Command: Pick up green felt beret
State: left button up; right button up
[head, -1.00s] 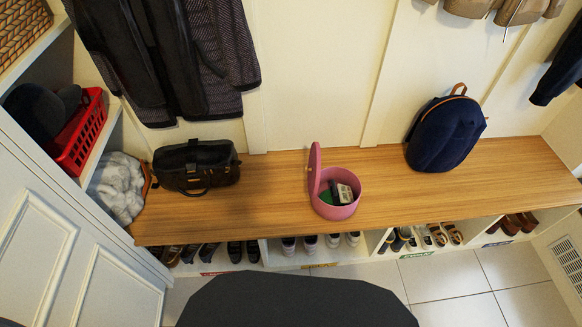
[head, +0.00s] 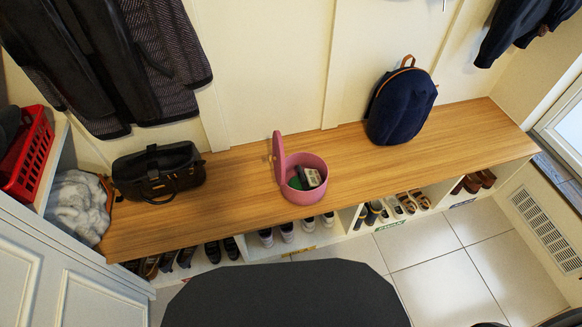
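A pink round box (head: 312,194) stands on the wooden bench with its lid raised on the left side. Inside it lies a green piece (head: 294,183), partly hidden by the box wall, beside a small pale and dark item (head: 309,178). The green piece may be the felt beret, but it is too small to tell. No other green hat shows. Neither gripper can be made out in the head view.
A black handbag (head: 158,174) and a navy backpack (head: 401,107) stand on the bench (head: 235,210), with bare wood around the box. Shoes fill cubbies below. A red basket (head: 27,155) sits on the left shelf. Tiled floor (head: 440,265) is open at right.

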aim_at(308, 181)
jog(key=k, duration=1.3)
jog(key=z, duration=0.6)
jog(key=i, duration=0.5)
jog(key=z, duration=0.7)
jog(key=i, duration=1)
jog(key=u, duration=0.4)
